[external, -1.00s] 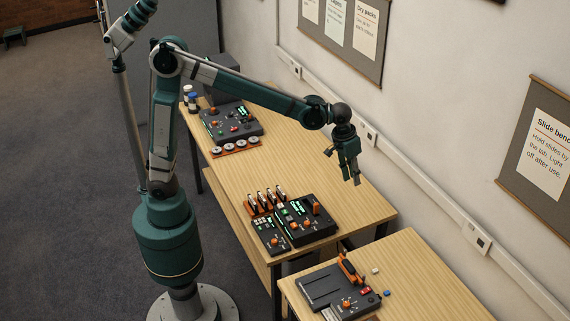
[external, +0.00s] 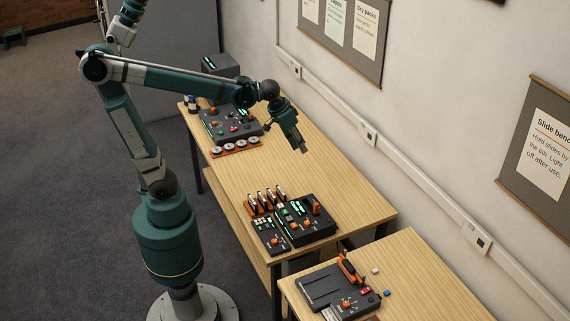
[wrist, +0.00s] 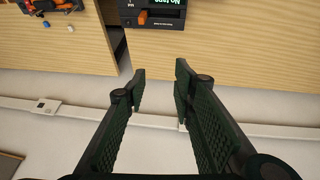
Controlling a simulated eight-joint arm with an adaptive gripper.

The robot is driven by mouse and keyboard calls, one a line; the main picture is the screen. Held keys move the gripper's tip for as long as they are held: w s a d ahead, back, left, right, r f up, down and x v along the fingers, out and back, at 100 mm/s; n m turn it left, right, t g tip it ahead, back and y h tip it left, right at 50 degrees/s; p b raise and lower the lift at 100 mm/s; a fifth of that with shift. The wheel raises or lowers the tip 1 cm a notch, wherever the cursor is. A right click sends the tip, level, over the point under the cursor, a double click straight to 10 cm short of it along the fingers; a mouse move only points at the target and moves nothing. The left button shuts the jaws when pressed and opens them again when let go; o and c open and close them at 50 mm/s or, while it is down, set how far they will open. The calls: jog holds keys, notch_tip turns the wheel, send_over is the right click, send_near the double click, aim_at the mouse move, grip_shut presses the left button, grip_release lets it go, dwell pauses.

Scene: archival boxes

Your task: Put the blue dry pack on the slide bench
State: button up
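A small blue block (external: 387,293), which may be the blue dry pack, lies on the near table (external: 440,280), right of a dark flat device. It also shows in the wrist view (wrist: 46,24), at the upper left. The "Slide bench" sign (external: 550,150) hangs on the wall by this table; which surface is the bench itself is not certain. My gripper (external: 302,150) is above the far part of the long table, well away from the blue block. In the wrist view my gripper (wrist: 158,76) has its fingers apart with nothing between them.
A small white block (external: 376,270) lies near the blue one. The dark flat device (external: 325,285) has orange parts. Dark consoles (external: 305,222) stand at the long table's near end, another (external: 230,122) at its far end. The long table's middle is clear. The wall runs along the right.

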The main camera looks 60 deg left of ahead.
jog(key=s+a+f+t+y, duration=0.1)
jog(key=s+a+f, duration=0.5)
jog(key=s+a, duration=0.8)
jog(key=shift+s+a+f+t, duration=0.2)
jog(key=shift+s+a+t, duration=0.15)
jog(key=shift+s+t, duration=0.65)
